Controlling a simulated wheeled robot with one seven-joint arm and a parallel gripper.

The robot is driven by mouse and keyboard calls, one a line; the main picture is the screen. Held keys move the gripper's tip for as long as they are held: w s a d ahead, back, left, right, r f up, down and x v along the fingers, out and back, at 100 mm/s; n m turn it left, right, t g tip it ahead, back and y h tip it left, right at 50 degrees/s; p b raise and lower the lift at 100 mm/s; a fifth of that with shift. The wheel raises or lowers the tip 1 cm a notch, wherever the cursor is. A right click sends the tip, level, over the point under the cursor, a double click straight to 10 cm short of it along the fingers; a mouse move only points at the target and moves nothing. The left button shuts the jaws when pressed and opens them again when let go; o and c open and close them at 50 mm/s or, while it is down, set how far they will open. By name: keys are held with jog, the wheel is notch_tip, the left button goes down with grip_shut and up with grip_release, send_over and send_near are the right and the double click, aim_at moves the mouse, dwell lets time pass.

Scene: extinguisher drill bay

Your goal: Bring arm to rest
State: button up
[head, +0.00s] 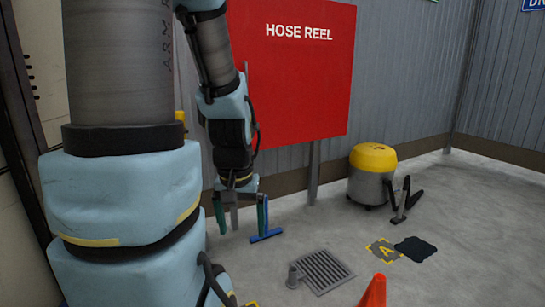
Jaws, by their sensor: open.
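My gripper (241,214) hangs downward from my arm left of the middle of the head view. Its two fingers are apart, with nothing visible between them. It is in front of the lower left part of the red hose reel sign (300,80), with the grey floor below. A large blue and grey link of my arm fills the left of the view.
A yellow and grey vacuum (371,175) stands by the wall. A blue T-shaped item (266,236) shows just right of my gripper. A floor drain (322,270), a dark patch (416,249), a yellow-marked A (383,251) and an orange cone (374,292) occupy the floor.

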notch_tip(320, 180, up, 23)
jog(key=p, duration=2)
jog(key=shift+o, duration=0.7)
jog(key=shift+f, duration=0.1)
